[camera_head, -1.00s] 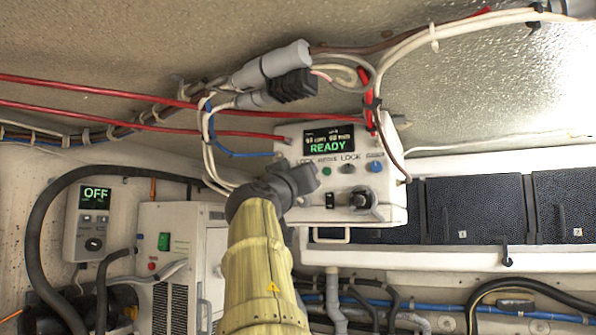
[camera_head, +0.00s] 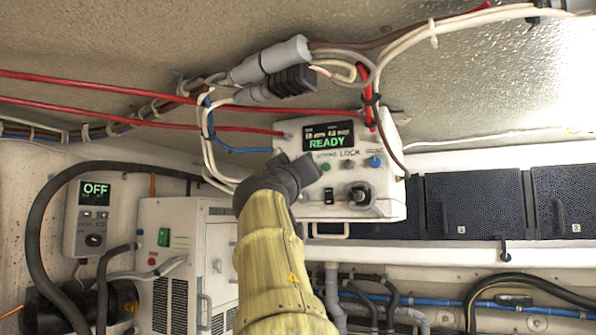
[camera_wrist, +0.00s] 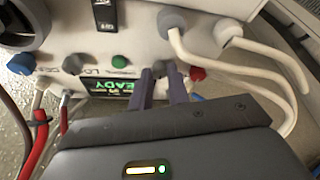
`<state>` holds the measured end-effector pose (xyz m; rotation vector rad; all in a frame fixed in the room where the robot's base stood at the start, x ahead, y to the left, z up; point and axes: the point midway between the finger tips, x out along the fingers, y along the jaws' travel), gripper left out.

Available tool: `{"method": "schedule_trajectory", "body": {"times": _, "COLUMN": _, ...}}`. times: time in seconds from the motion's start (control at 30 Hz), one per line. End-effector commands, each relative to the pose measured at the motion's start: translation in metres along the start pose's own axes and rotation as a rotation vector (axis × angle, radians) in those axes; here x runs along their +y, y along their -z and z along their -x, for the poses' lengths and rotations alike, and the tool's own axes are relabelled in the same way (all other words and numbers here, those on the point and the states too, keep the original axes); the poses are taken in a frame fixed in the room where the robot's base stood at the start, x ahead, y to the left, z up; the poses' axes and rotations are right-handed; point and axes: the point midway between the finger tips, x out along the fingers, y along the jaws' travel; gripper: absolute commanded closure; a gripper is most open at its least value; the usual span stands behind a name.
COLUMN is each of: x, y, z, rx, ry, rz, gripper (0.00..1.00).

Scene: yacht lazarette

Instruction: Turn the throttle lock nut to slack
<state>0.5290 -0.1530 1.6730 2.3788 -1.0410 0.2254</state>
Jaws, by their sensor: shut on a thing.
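The white control box (camera_head: 390,205) has a lit display (camera_head: 328,135) reading READY. Below the display is a row of small round nuts or knobs: green (camera_head: 326,166), grey (camera_head: 347,165) and blue (camera_head: 375,162). My gripper (camera_head: 312,172) is at the left end of this row and hides what is there. In the wrist view, the two dark fingers of my gripper (camera_wrist: 163,88) are shut on a small grey nut (camera_wrist: 159,68), between the green knob (camera_wrist: 119,61) and a red one (camera_wrist: 197,73). Its label cannot be read.
A black switch (camera_head: 328,196) and a larger dark knob (camera_head: 360,195) sit lower on the box. Thick white cables (camera_wrist: 240,60) plug in close to my fingers. Red lines (camera_head: 100,118) cross above. A unit reading OFF (camera_head: 95,190) hangs at left; dark panels (camera_head: 480,205) are at right.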

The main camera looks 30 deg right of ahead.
Motion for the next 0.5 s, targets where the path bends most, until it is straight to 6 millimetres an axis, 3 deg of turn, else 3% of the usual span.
{"method": "schedule_trajectory", "body": {"times": 0.5, "x": 0.0076, "y": 0.0048, "z": -0.0025, "rx": 0.000, "ry": 0.173, "rz": 0.412, "gripper": 1.00}}
